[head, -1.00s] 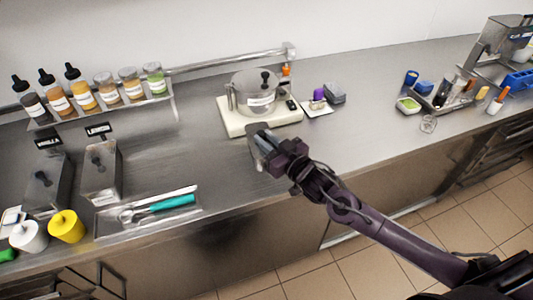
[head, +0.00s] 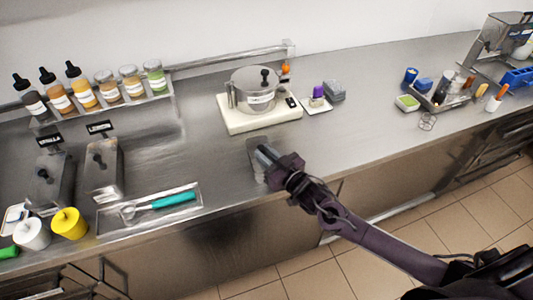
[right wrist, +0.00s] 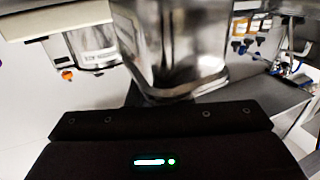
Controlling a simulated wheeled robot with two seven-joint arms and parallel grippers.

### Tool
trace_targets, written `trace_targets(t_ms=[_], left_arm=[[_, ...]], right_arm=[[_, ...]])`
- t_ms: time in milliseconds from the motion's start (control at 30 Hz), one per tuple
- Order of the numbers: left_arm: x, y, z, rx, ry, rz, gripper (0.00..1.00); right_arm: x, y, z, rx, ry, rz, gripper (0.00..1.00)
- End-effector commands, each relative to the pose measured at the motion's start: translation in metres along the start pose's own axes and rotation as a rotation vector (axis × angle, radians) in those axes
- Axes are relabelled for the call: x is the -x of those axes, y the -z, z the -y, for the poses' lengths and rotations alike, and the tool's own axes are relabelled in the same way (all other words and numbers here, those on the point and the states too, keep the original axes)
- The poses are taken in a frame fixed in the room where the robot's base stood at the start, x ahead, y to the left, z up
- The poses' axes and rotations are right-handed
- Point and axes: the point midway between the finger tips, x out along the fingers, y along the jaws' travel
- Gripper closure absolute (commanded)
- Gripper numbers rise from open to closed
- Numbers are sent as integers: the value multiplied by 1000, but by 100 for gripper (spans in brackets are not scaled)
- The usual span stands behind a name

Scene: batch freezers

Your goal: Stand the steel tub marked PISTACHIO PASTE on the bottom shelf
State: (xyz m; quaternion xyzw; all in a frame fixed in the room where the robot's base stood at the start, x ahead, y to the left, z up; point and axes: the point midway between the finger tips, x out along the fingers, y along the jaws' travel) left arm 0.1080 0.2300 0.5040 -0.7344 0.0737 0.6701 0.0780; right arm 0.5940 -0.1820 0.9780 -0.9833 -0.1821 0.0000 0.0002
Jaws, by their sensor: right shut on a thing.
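My right gripper (head: 266,158) is shut on a steel tub (head: 256,165) at the front part of the counter, in the middle of the head view. The tub is mostly hidden by the gripper there. In the right wrist view the steel tub (right wrist: 165,45) fills the upper middle, just past the dark gripper body. I see no readable marking on it, so I cannot tell whether it says PISTACHIO PASTE. I cannot tell whether its base touches the counter. My left gripper is not in view. I cannot make out a bottom shelf.
A lidded steel pot (head: 255,92) stands on a cream scale (head: 238,125) behind the gripper. Two steel containers (head: 102,170) and a tray with a teal-handled scoop (head: 172,200) are at the left. A bottle rack (head: 105,108) is behind them. Counter right of the gripper is clear.

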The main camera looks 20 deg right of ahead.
Motion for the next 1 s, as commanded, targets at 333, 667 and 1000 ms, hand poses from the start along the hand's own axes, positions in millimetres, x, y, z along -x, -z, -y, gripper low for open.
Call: trace_targets(t_ms=[333, 667, 1000], left_arm=[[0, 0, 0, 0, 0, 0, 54], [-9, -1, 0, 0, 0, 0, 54], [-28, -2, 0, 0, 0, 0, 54]], right_arm=[[0, 0, 0, 0, 0, 1, 59], [18, -4, 0, 0, 0, 4, 59], [67, -3, 1, 0, 1, 3, 59]])
